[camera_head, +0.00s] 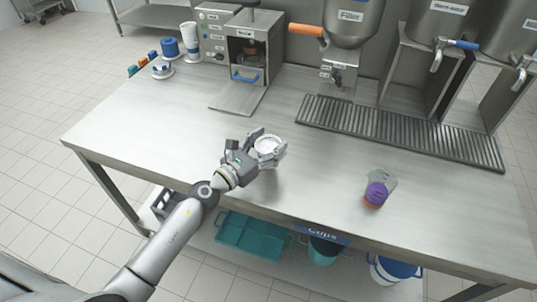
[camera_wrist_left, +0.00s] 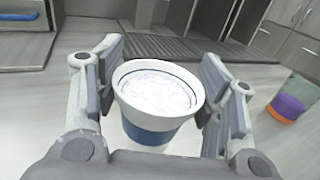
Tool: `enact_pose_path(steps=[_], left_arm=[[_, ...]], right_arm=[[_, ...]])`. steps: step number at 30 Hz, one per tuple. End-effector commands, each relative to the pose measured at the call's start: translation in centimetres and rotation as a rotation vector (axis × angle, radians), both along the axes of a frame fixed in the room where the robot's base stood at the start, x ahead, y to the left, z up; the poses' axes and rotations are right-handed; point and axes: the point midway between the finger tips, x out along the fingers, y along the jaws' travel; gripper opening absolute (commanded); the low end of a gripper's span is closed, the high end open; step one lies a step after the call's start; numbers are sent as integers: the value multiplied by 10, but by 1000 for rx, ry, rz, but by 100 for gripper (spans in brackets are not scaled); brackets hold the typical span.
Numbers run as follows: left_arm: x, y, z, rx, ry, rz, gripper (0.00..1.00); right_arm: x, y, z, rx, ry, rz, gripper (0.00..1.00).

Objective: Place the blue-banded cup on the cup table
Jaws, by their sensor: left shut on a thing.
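The blue-banded cup (camera_wrist_left: 155,133) is white with a broad blue band and is filled close to its rim with something white. It also shows from above in the head view (camera_head: 267,146). My left gripper (camera_head: 266,149) is shut on it, with one finger on each side in the left wrist view (camera_wrist_left: 158,95). The cup is upright, over the middle of the steel table (camera_head: 330,180). I cannot tell how far its base is from the tabletop. A blue "Cups" sign (camera_head: 322,235) is on the table's front edge. My right gripper is not in view.
A clear cup with purple and orange (camera_head: 377,190) stands to the right. A sealing machine (camera_head: 252,55) and stacked cups (camera_head: 190,42) stand at the back left.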

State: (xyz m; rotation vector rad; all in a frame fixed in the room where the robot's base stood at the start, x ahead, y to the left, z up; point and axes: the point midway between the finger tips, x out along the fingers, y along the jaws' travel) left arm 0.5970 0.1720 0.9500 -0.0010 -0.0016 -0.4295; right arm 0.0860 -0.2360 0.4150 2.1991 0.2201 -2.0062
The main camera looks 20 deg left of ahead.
Motion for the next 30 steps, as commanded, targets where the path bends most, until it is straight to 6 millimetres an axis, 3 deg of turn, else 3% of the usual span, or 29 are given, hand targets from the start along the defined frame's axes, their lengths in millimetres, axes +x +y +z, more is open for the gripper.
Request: enact_pose_path(steps=[1, 3, 17, 18, 22, 30], left_arm=[[-1, 0, -13, -2, 3, 0, 35], [-1, -1, -19, -4, 3, -1, 35], [-1, -1, -25, 1, 2, -1, 35], [-1, -1, -24, 0, 2, -1, 66], [-1, -1, -24, 0, 2, -1, 83], [-1, -1, -24, 1, 2, -1, 84]], right_arm=[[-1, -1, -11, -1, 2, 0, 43], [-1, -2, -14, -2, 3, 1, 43], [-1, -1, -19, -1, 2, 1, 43], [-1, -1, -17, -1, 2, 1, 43], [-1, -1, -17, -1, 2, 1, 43], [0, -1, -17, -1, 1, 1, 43]])
